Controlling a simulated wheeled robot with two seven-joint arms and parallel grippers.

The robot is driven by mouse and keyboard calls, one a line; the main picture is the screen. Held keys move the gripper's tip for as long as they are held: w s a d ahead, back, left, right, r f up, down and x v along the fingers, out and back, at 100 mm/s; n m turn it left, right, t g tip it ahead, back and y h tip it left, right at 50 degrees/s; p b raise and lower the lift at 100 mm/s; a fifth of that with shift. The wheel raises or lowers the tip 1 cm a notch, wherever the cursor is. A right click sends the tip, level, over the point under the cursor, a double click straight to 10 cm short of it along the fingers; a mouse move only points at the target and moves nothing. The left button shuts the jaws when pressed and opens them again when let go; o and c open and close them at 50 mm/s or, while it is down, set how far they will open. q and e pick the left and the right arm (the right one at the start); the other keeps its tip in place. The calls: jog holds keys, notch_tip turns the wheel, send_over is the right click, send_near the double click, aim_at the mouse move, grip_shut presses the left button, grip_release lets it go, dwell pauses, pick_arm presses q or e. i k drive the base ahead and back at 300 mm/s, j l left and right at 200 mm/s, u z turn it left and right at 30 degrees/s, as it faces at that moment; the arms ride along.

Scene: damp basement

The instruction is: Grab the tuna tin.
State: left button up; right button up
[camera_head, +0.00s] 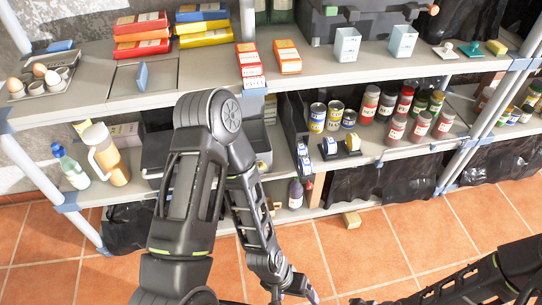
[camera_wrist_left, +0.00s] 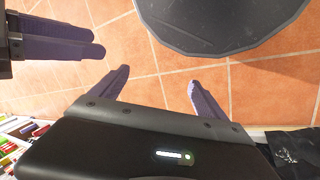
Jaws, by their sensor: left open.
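On the middle shelf stand a few tins: a tall tin (camera_head: 317,117), another tall tin (camera_head: 335,115) and a shorter one (camera_head: 349,118). Their labels are too small to read, so I cannot tell surely which is tuna. My left gripper (camera_head: 309,294) is low at the bottom edge of the head view, in front of the shelf and well below the tins. In the left wrist view my left gripper (camera_wrist_left: 159,78) has its fingers apart with only floor tiles between them. My right gripper (camera_wrist_left: 98,40) shows at the upper left there; its finger gap is unclear.
The shelf rack (camera_head: 85,100) spans the view. Jars (camera_head: 394,130) stand right of the tins and a dark bin (camera_head: 297,130) left of them. A bottle (camera_head: 70,168) and a jug (camera_head: 106,155) stand at left. The tiled floor (camera_head: 385,235) in front is mostly clear.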

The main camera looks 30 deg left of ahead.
aim_at(305, 164)
jog(key=i+l+u, duration=0.2)
jog(key=i+l, duration=0.15)
jog(key=l, duration=0.3)
jog(key=i+l+u, duration=0.1)
jog(key=l, duration=0.2)
jog(key=i+l+u, duration=0.1)
jog(key=l, duration=0.25)
jog(key=i+l+u, duration=0.1)
jog(key=l, duration=0.3)
jog(key=i+l+u, duration=0.1)
jog(key=i+l, duration=0.15)
jog(key=l, duration=0.1)
